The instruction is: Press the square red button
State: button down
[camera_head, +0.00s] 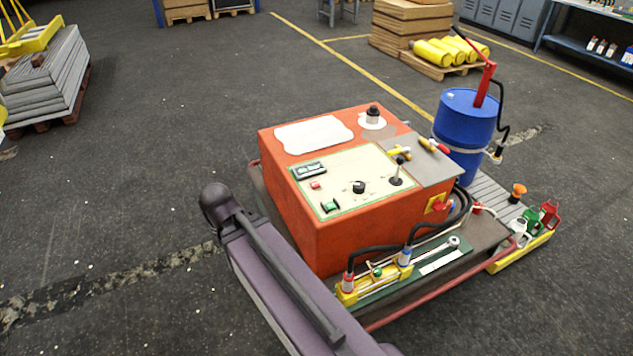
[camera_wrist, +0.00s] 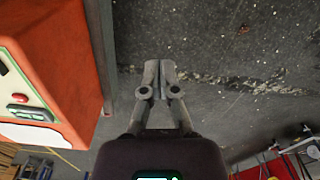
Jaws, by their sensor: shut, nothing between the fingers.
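The square red button (camera_head: 315,185) is small and sits on the cream panel (camera_head: 360,165) atop an orange control box (camera_head: 345,235). It lies left of a black knob (camera_head: 358,187), below a black display block and above a green switch (camera_head: 330,206). My gripper (camera_wrist: 159,82) shows only in the wrist view, shut and empty, over dark floor. The orange box (camera_wrist: 60,60) is left of it there, apart from the fingers. A small red spot (camera_wrist: 18,98) on the panel there may be the button; I cannot tell surely.
A black joystick (camera_head: 397,172) stands up on the panel's right. A blue drum (camera_head: 465,130) with a red pump stands behind the box. Hoses and yellow-ended cylinders (camera_head: 375,280) lie along the front of the cart. Open floor (camera_head: 130,200) lies left of the box.

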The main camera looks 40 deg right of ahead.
jog(key=shift+w+a, duration=0.2)
jog(key=shift+a, duration=0.2)
jog(key=shift+a, duration=0.1)
jog(key=shift+w, duration=0.1)
jog(key=w+d+f+m+t+y+b, duration=0.2)
jog(key=w+d+t+y+b, duration=0.15)
jog(key=w+d, duration=1.15)
jog(key=w+d+m+t+b, duration=0.2)
jog(key=d+t, duration=0.3)
jog(key=d, duration=2.3)
jog(key=shift+w+r+b, duration=0.15)
jog(key=shift+r+b, duration=0.25)
jog(key=shift+b, duration=0.35)
jog(key=shift+f, duration=0.15)
